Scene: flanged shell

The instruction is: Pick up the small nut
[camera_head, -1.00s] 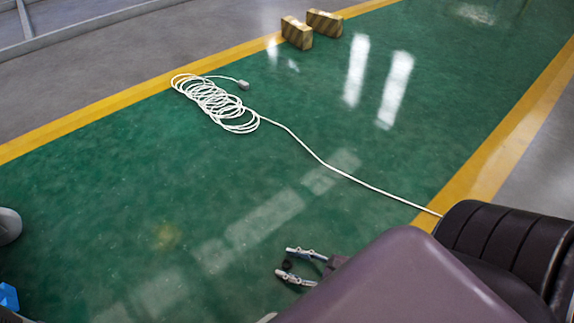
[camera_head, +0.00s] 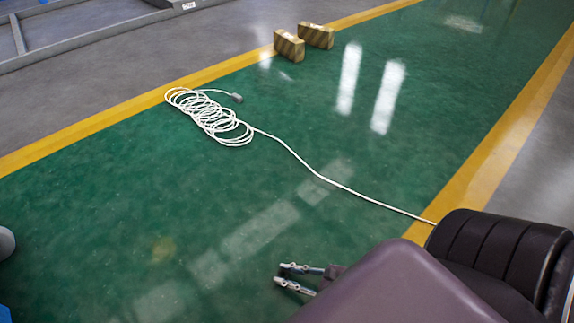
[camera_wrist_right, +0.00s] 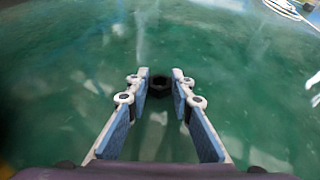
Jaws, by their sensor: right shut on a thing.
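The small nut (camera_wrist_right: 160,85) is a dark, ring-like piece between the fingertips in the right wrist view. My right gripper (camera_wrist_right: 162,82) is shut on it, with the two blue-padded fingers on either side. My left gripper is not in view.
A coiled white cable (camera_head: 212,118) lies on the green floor (camera_head: 110,210), its straight end running right. Two yellow-and-black striped blocks (camera_head: 289,45) stand at the back by the yellow line. The floor around the right gripper is clear.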

